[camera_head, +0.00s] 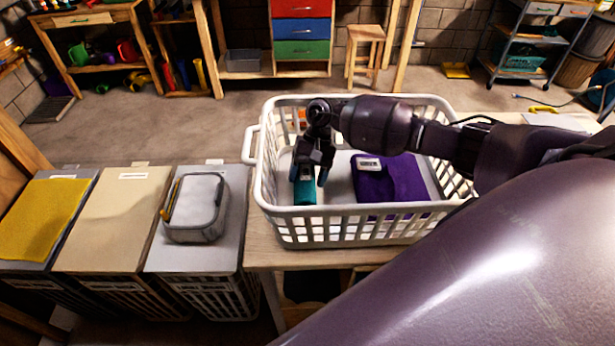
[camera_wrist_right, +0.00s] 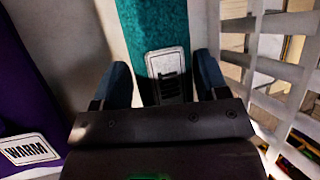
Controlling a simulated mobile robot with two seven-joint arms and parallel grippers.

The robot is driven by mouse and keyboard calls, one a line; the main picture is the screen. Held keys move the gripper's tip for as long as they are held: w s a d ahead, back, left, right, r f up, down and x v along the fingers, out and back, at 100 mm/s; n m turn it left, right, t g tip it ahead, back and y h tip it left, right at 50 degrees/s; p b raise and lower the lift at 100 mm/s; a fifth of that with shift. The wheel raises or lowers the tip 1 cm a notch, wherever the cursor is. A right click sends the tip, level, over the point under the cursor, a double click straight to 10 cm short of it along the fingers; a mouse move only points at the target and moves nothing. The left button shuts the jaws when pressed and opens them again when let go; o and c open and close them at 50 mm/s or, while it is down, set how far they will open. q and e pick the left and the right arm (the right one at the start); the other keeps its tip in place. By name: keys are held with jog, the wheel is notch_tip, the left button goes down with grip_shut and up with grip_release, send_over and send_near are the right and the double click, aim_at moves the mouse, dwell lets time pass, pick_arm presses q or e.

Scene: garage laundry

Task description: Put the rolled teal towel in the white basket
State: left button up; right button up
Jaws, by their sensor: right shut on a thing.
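The white basket (camera_head: 350,233) stands on a wooden table. My right gripper (camera_head: 309,178) reaches down inside its left part. It is shut on the rolled teal towel (camera_head: 305,192), which is inside the basket walls near the front left. In the right wrist view the teal towel (camera_wrist_right: 163,28), with a white label, lies between the two fingers of the right gripper (camera_wrist_right: 166,85). Whether the towel rests on the basket floor is hard to tell. My left gripper is not in view.
A folded purple towel (camera_head: 402,180) with a label lies in the basket's right part. To the left are lidded hampers, one with a grey case (camera_head: 195,210) and one with a yellow cloth (camera_head: 42,217). A drawer unit (camera_head: 301,32) and stool (camera_head: 364,50) stand behind.

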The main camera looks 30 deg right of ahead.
jog(key=shift+f, duration=0.5)
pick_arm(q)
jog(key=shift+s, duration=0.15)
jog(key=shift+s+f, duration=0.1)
pick_arm(e)
jog(key=shift+f, duration=0.15)
jog(key=o, duration=1.1)
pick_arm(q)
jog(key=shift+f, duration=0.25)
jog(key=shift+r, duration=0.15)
